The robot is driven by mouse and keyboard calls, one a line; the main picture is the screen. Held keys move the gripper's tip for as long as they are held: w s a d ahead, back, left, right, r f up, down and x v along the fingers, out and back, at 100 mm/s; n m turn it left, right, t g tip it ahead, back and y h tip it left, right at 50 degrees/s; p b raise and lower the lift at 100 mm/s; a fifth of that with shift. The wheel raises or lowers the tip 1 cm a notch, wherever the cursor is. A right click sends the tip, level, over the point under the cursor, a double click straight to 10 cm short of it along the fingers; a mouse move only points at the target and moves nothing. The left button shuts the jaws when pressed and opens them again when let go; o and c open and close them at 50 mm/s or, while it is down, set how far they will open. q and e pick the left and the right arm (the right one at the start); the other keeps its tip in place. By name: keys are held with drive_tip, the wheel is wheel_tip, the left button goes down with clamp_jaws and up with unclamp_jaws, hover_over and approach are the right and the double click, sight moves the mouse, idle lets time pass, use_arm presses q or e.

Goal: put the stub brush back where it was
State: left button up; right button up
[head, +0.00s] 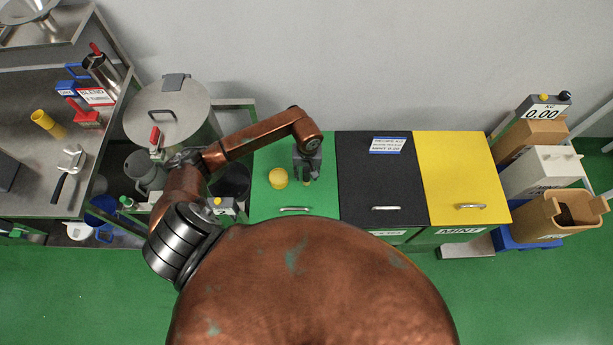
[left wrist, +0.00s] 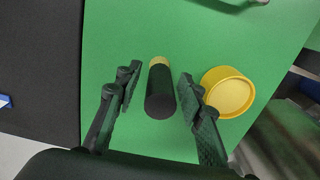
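The stub brush (left wrist: 160,92) is a short black cylinder with a pale yellow end. It appears to stand on the green lid (head: 262,205), black end towards my left wrist camera. In the head view only its pale end (head: 307,183) shows below my left gripper. My left gripper (head: 307,174) is above the green lid with its fingers apart. In the left wrist view the brush is between the two fingers, with a gap on each side. My right gripper is not in view.
A round yellow tub (head: 278,178) stands on the green lid, close beside one left finger. A black lid (head: 375,180) and a yellow lid (head: 460,180) lie to the right. A steel drum (head: 165,112) and a cluttered bench (head: 30,150) are on the left.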

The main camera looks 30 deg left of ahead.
use_arm(q)
wheel_tip(320, 180, up, 10)
drive_tip(key=shift+r+b, duration=0.15)
drive_tip(key=shift+b, duration=0.6)
